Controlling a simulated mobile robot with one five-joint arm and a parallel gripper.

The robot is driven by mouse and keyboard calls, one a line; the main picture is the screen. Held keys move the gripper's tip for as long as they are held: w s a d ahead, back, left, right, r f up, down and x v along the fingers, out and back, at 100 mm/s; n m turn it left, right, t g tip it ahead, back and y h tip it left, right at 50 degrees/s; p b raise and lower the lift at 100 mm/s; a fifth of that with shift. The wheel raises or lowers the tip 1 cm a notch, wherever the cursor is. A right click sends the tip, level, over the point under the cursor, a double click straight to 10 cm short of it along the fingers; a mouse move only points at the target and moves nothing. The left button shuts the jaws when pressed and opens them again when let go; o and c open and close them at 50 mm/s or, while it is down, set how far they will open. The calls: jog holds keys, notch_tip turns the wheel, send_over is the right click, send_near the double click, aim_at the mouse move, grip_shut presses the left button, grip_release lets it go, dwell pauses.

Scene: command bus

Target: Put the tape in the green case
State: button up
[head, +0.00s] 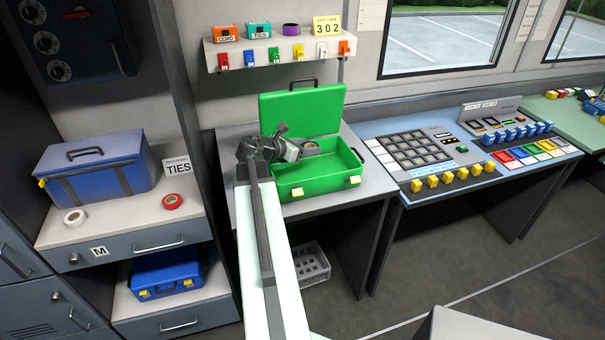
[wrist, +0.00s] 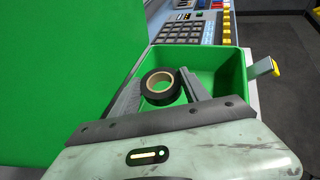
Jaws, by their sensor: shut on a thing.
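The green case (head: 322,185) stands open on the grey desk, its lid raised at the back. My gripper (head: 304,150) reaches over the case from the left. It is shut on a black roll of tape with a tan core, which shows between the two fingers in the wrist view (wrist: 160,100). In the head view the tape (head: 312,149) is small and partly hidden by the gripper. The tape appears over the open case, with the green interior (wrist: 215,75) behind it; I cannot tell its exact height.
The raised lid (wrist: 60,70) is close on the left in the wrist view. A button console (head: 420,150) stands right of the case. A white roll (head: 75,217), a red roll (head: 172,201) and a blue case (head: 95,170) sit on the left counter. A shelf (head: 280,60) hangs above.

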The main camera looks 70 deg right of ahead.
jog(key=shift+r, duration=0.1)
notch_tip(320, 180, up, 4)
jog(key=p, duration=0.4)
send_over(321, 168)
notch_tip(321, 168, down, 11)
jog(key=b, duration=1.1)
jog(key=shift+f, duration=0.2)
jog(key=o, duration=1.3)
jog(key=shift+r, duration=0.2)
